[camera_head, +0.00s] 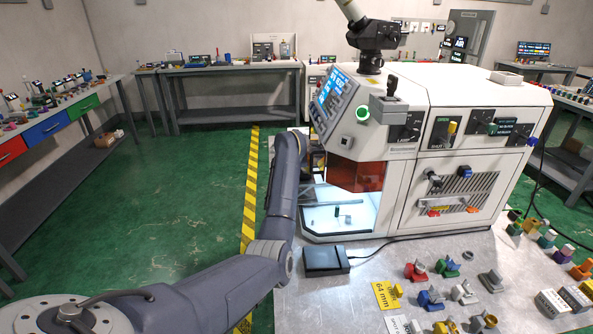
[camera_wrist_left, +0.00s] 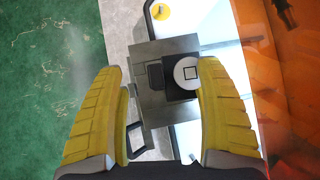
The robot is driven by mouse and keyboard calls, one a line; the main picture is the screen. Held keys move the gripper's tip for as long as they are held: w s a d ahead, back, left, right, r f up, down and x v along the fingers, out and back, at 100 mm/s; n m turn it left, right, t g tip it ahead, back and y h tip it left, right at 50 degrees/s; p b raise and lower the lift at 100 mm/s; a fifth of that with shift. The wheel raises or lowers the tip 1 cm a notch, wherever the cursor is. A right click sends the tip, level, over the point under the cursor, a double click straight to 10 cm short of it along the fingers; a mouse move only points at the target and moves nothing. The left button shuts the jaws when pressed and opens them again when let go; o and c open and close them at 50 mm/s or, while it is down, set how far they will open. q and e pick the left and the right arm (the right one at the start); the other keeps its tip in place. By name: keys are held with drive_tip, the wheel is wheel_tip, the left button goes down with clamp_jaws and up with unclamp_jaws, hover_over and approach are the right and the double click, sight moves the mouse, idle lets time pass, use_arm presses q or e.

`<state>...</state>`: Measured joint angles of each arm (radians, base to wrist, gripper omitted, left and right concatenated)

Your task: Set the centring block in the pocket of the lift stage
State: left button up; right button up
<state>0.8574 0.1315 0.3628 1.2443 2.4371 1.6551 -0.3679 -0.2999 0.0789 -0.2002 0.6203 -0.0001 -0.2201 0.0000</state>
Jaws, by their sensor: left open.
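In the left wrist view my left gripper (camera_wrist_left: 160,75) is open, with its two yellow ribbed fingers apart. A grey metal block-shaped fixture (camera_wrist_left: 152,108) shows between and beyond them. On it is a dark square (camera_wrist_left: 176,92) bearing a white disc (camera_wrist_left: 187,73) with a small square outline. I cannot tell which part is the lift stage or the centring block, or whether a finger touches anything. In the head view my left arm reaches to the lit chamber (camera_head: 350,220) of the white machine (camera_head: 400,180), and its gripper is mostly hidden. My right gripper is not in view.
An orange panel (camera_wrist_left: 285,85) stands close to the right finger; an orange guard (camera_head: 356,176) hangs over the chamber in the head view. A black box (camera_head: 325,260) lies in front. Several coloured parts, including a blue one (camera_head: 431,299), cover the bench at right.

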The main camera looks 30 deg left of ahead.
use_arm(q)
drive_tip(key=shift+v, duration=3.75)
drive_tip(key=shift+a, duration=0.1)
